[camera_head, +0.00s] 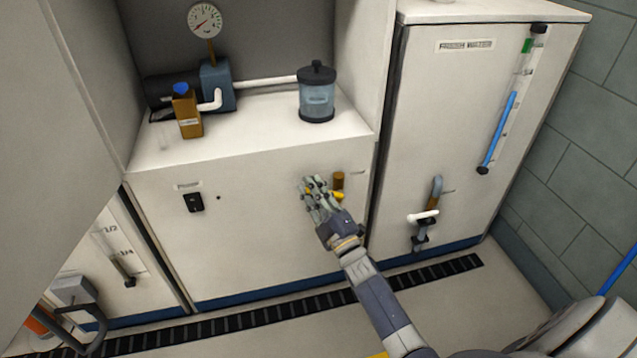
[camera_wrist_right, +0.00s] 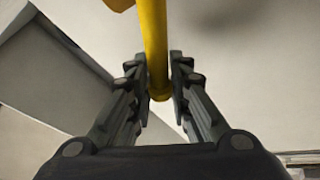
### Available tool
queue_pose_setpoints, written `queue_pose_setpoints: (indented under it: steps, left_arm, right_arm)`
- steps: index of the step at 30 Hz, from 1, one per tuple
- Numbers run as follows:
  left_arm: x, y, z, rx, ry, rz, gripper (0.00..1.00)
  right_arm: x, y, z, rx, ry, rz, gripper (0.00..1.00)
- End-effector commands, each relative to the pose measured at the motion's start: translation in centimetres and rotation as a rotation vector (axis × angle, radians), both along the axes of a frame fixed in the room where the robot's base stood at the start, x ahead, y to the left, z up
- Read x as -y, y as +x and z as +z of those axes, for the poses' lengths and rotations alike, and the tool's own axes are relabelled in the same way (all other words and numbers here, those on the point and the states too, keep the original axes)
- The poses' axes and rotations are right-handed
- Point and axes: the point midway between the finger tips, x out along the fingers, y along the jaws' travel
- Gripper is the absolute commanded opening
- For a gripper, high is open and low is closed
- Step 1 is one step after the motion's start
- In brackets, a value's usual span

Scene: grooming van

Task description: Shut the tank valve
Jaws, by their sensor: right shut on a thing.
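A brass valve body (camera_head: 338,180) with a yellow lever (camera_head: 339,196) sits on the front of the white middle cabinet, towards its right side. My right gripper (camera_head: 316,187) reaches up to the lever from below and is shut on it, hiding part of it. In the right wrist view, the yellow lever (camera_wrist_right: 154,45) runs down between the two dark fingers of my right gripper (camera_wrist_right: 160,85), its rounded end between the fingertips. An edge of the brass part (camera_wrist_right: 120,4) shows at the top. My left gripper is not in view.
A tall white tank cabinet (camera_head: 462,110) with a blue sight tube (camera_head: 499,125) and a grey tap (camera_head: 425,215) stands at the right. A dark floor grate (camera_head: 270,303) runs along the front.

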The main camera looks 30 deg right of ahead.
Motion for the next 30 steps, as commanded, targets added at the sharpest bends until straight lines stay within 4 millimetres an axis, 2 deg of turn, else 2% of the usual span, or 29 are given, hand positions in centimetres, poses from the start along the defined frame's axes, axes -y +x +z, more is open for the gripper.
queue_pose_setpoints:
  steps: [6,15,30]
  left_arm:
    - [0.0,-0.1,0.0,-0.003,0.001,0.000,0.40]
    - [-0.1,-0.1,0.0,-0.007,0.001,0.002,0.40]
    - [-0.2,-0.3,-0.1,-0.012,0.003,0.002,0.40]
  right_arm:
    - [-0.6,0.1,-1.6,-0.045,-0.179,0.002,0.00]
    - [-1.0,0.2,-3.1,-0.085,-0.344,0.002,0.00]
    - [-1.0,0.2,-3.8,-0.103,-0.414,0.002,0.00]
